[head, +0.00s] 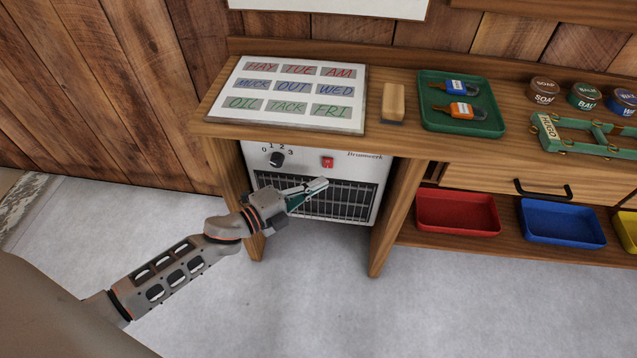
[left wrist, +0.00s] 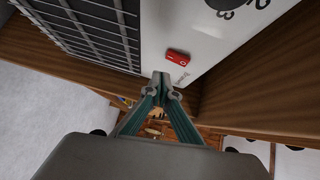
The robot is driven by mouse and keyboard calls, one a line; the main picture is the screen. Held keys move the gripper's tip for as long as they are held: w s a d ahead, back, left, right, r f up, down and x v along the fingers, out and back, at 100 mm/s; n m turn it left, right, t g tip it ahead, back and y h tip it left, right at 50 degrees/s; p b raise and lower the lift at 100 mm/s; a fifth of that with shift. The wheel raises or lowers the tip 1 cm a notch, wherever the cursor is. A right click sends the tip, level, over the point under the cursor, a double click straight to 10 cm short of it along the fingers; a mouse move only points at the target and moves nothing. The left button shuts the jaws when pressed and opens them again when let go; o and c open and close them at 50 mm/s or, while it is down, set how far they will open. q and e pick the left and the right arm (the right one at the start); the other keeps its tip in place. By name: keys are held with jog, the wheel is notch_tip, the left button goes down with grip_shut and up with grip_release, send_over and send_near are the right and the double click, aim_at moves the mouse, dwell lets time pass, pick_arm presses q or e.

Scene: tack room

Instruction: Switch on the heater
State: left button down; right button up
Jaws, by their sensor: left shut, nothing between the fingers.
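The heater (head: 362,169) is a white box with a dark grille, standing under the left part of the wooden bench. On its top panel are a black dial (head: 277,159) marked 0 to 3 and a red rocker switch (head: 327,162). In the left wrist view the red switch (left wrist: 178,57) shows I and O marks, just beyond the fingertips. My left gripper (head: 322,184) is shut and empty, in front of the grille and just below the switch in the head view. I cannot tell whether it touches the heater. My right gripper is not in view.
The wooden bench (head: 388,147) has legs on both sides of the heater. Red (head: 457,231) and blue (head: 563,238) bins stand on the lower shelf. The grey floor in front is clear.

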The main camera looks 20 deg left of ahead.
pick_arm(q)
jog(key=f+v, duration=0.1)
jog(key=v, duration=0.9)
jog(key=shift+s+f, duration=0.35)
jog(key=shift+f, duration=0.05)
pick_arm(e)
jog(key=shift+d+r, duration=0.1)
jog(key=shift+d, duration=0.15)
pick_arm(q)
jog(key=shift+d, duration=0.1)
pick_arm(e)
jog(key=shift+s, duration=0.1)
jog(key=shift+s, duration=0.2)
